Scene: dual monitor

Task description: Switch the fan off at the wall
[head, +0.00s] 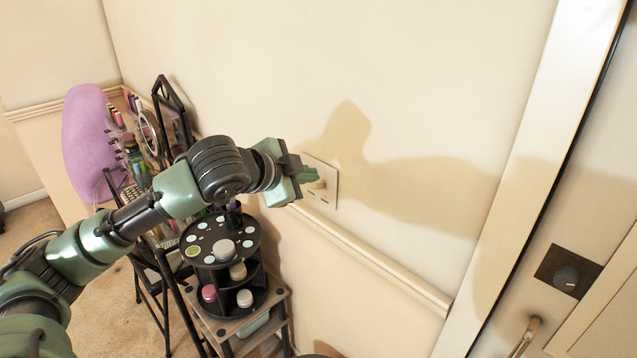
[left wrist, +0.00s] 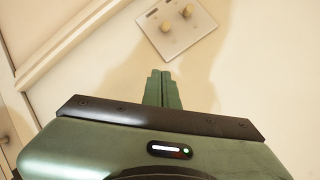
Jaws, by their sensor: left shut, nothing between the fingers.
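A pale wall plate (head: 329,193) is on the cream wall, partly hidden behind my left gripper (head: 308,175) in the head view. The left wrist view shows the same plate (left wrist: 182,45) with two small knob-like switches, one at the middle (left wrist: 166,27) and one at the upper right (left wrist: 187,10). My left gripper (left wrist: 160,76) is shut and empty, its fingers pointing at the wall near the plate. In the left wrist view, its tips are just below the plate in the picture, apart from the switches. I see no fan. My right gripper is out of view.
A black round organizer (head: 221,240) with small jars stands on a low stand beneath my left arm. A purple chair back (head: 85,145) and a cluttered vanity stand behind. A chair rail (head: 370,258) runs below the plate. A door with a handle (head: 527,335) is at right.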

